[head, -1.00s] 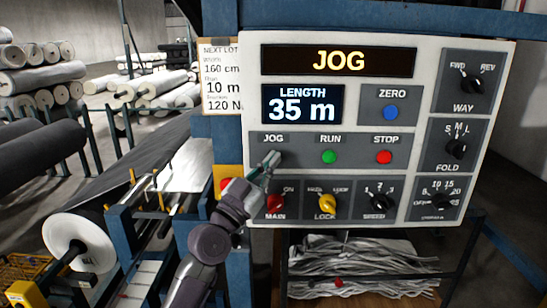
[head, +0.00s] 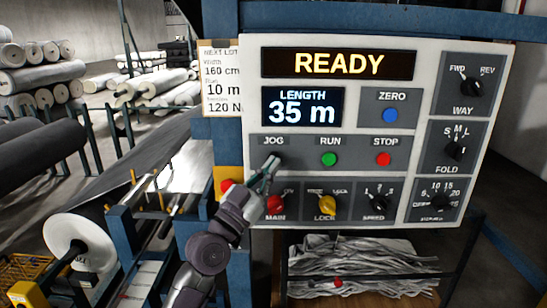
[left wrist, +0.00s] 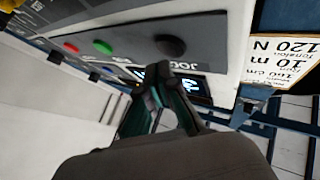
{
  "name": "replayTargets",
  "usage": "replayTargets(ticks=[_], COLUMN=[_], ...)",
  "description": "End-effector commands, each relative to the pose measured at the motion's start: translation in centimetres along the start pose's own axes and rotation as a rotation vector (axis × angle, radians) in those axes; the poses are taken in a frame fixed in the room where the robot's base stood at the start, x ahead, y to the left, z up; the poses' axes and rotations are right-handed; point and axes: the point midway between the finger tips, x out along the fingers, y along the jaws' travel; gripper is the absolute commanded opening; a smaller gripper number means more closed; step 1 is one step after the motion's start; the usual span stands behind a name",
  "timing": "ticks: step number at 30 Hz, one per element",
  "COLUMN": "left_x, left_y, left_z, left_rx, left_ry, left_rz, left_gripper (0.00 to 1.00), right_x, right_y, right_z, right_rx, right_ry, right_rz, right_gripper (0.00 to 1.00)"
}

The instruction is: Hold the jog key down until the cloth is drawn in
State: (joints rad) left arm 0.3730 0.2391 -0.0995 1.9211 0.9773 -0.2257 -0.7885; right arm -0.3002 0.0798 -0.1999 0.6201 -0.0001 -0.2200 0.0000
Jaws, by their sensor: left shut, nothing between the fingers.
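The control panel (head: 425,110) fills the right of the head view. Its top display (head: 338,64) reads READY and its length display (head: 303,106) reads 35 m. The black jog key (left wrist: 170,44) shows in the left wrist view just beyond my fingertips, with a gap to them. In the head view the fingertips partly cover it. My left gripper (head: 269,168) is shut and empty; it also shows in the left wrist view (left wrist: 165,75). Dark grey cloth (head: 140,160) slopes down toward the machine at left. My right gripper is not in view.
The green run button (head: 329,159) and red stop button (head: 384,159) sit right of the jog key. The main switch (head: 275,205) and yellow lock knob (head: 325,206) are just below my gripper. Folded cloth (head: 360,262) lies under the panel. Rolls are stacked at left.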

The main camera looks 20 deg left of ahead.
Motion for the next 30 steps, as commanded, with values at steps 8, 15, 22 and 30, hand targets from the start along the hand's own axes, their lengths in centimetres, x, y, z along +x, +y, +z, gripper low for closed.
replayTargets(ticks=[8, 15, 22, 30], left_x=[-0.1, -1.6, -3.1, -3.5], left_y=[0.1, 1.2, 2.3, 2.6], left_z=[-0.2, -1.5, -2.4, -2.5], left_rx=[-0.001, -0.002, -0.001, -0.001], left_ry=[0.000, 0.000, 0.000, 0.001], left_rz=[0.000, 0.001, 0.001, 0.000], left_gripper=[0.00, 0.00, 0.00, 0.00], right_x=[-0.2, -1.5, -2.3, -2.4], right_y=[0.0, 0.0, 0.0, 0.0], right_z=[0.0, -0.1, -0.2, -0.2], right_rx=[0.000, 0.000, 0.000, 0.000], right_ry=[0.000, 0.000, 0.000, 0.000], right_rz=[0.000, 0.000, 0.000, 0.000], right_gripper=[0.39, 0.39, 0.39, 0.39])
